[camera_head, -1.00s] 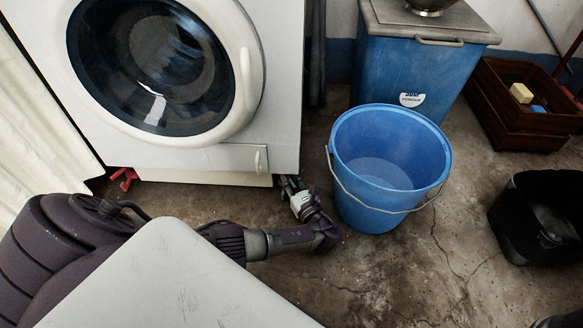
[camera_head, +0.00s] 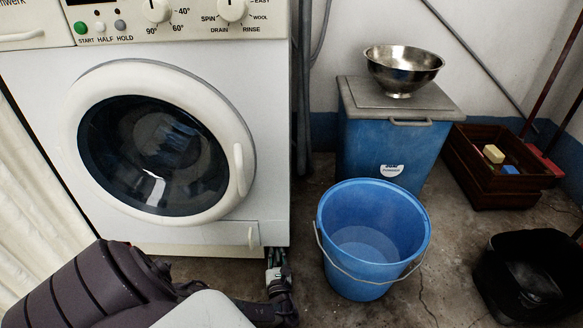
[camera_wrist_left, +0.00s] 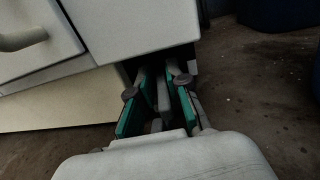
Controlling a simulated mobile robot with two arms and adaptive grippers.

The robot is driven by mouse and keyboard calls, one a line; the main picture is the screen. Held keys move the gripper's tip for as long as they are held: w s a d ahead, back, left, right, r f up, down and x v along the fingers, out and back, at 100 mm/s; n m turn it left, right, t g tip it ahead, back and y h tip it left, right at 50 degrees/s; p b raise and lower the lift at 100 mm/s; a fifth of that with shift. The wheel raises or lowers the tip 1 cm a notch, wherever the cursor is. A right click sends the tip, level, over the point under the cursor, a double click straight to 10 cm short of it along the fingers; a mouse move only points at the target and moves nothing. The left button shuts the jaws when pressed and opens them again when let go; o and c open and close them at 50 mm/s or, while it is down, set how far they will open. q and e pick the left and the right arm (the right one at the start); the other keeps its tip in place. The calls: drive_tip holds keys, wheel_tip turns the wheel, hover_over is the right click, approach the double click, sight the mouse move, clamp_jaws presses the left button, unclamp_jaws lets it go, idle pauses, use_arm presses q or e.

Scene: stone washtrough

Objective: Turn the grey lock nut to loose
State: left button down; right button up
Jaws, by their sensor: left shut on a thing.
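The white washing machine (camera_head: 266,120) stands at the left. My left gripper (camera_head: 275,262) is low under its front right corner. In the left wrist view, the green-padded fingers of this gripper (camera_wrist_left: 160,85) reach under the machine's corner and are shut on a narrow grey part between them. From its place at the machine's foot this seems to be the grey lock nut (camera_wrist_left: 163,93), mostly hidden by the fingers and in shadow. Its loose or tight state cannot be read. My right gripper is not in view.
A blue bucket (camera_head: 330,235) with a wire handle stands just right of my left gripper. Behind it is a blue lidded bin (camera_head: 365,145) with a metal bowl (camera_head: 402,68) on top. A wooden crate (camera_head: 475,185) and a black tub (camera_head: 490,285) are at the right.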

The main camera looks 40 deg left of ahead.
use_arm(q)
drive_tip(key=m+t+h, duration=0.1)
drive_tip(key=a+m+t+h, duration=0.1)
drive_tip(key=shift+s+a+r+h, duration=0.1)
drive_tip(key=shift+s+h, duration=0.1)
drive_tip(key=shift+h, duration=0.1)
drive_tip(key=shift+s+a+m+t+h, duration=0.1)
drive_tip(key=shift+a+m+t+h, duration=0.15)
drive_tip(key=shift+m+t+h, duration=0.8)
drive_tip(key=shift+r+h, duration=0.1)
drive_tip(key=shift+h, duration=0.15)
drive_tip(key=c, duration=1.2)
unclamp_jaws()
drive_tip(key=shift+c, duration=0.2)
drive_tip(key=v, duration=0.6)
drive_tip(key=shift+s+d+f, duration=0.2)
drive_tip(key=shift+s+d, duration=0.05)
drive_tip(key=shift+v, duration=0.8)
